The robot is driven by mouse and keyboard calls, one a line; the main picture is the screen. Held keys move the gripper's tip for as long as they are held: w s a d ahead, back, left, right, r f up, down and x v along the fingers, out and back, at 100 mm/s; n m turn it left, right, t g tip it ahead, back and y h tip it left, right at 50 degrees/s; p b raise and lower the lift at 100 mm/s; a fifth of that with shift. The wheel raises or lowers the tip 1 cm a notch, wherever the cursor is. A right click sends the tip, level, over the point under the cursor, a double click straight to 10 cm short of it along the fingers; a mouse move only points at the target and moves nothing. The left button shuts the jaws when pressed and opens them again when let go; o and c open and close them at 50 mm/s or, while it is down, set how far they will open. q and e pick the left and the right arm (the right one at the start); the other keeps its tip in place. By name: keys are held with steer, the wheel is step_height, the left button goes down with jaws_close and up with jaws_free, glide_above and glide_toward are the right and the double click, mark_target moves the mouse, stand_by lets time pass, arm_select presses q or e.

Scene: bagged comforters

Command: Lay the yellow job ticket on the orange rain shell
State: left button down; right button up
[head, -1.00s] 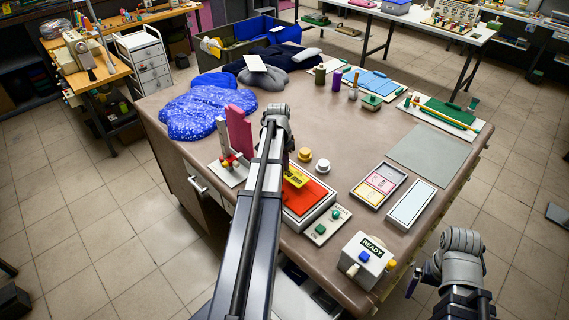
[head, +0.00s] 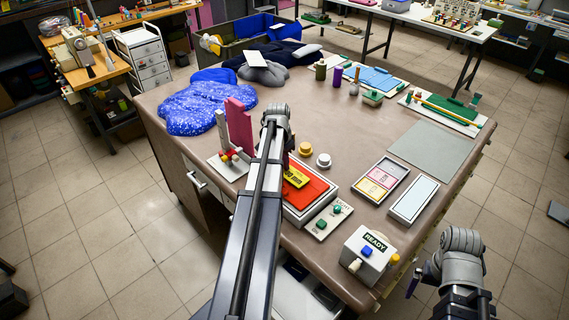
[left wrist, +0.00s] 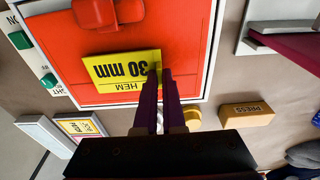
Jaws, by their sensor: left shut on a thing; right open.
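The yellow job ticket (left wrist: 122,70), marked HEM 30 mm, is pinched at one edge between the purple fingers of my left gripper (left wrist: 166,76). It also shows in the head view (head: 297,178), beside my arm. It is over one edge of the orange rain shell (left wrist: 185,40), which lies flat in a white frame; the shell shows in the head view (head: 312,193) too. I cannot tell whether the ticket touches the shell. In the head view my left arm hides most of its gripper. My right gripper (head: 413,284) is open and empty, off the table's front edge.
A button panel (head: 328,220) and a READY box (head: 367,255) stand right of the frame. Two round knobs (head: 314,154) are behind it. A rack with a pink board (head: 239,126) stands left. The table's middle (head: 320,120) is clear.

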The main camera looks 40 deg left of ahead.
arm_select(q)
steer(key=shift+f+b, duration=0.5)
steer(key=shift+f, duration=0.05)
steer(key=shift+c, duration=1.5)
jaws_free()
steer(key=shift+r, duration=0.2)
steer(key=shift+s+r+p, duration=0.15)
steer(key=shift+r+p, duration=1.55)
steer(key=shift+p, duration=0.1)
steer(key=shift+s+r+p, duration=0.15)
steer(key=shift+r+p, duration=1.5)
steer(key=shift+p, duration=0.1)
steer(key=shift+r, duration=0.1)
step_height(320, 180, up, 8)
steer(key=s+p, duration=0.1)
steer(key=p, duration=0.6)
steer(key=shift+f+p, duration=0.25)
steer(key=shift+p, duration=0.1)
steer(key=shift+a+f, duration=0.1)
steer(key=shift+f, duration=0.05)
steer(key=f+b, duration=0.5)
steer(key=w+f+b, duration=0.1)
steer(key=f+b, duration=0.1)
steer(key=b, duration=0.1)
steer(key=shift+f, duration=0.3)
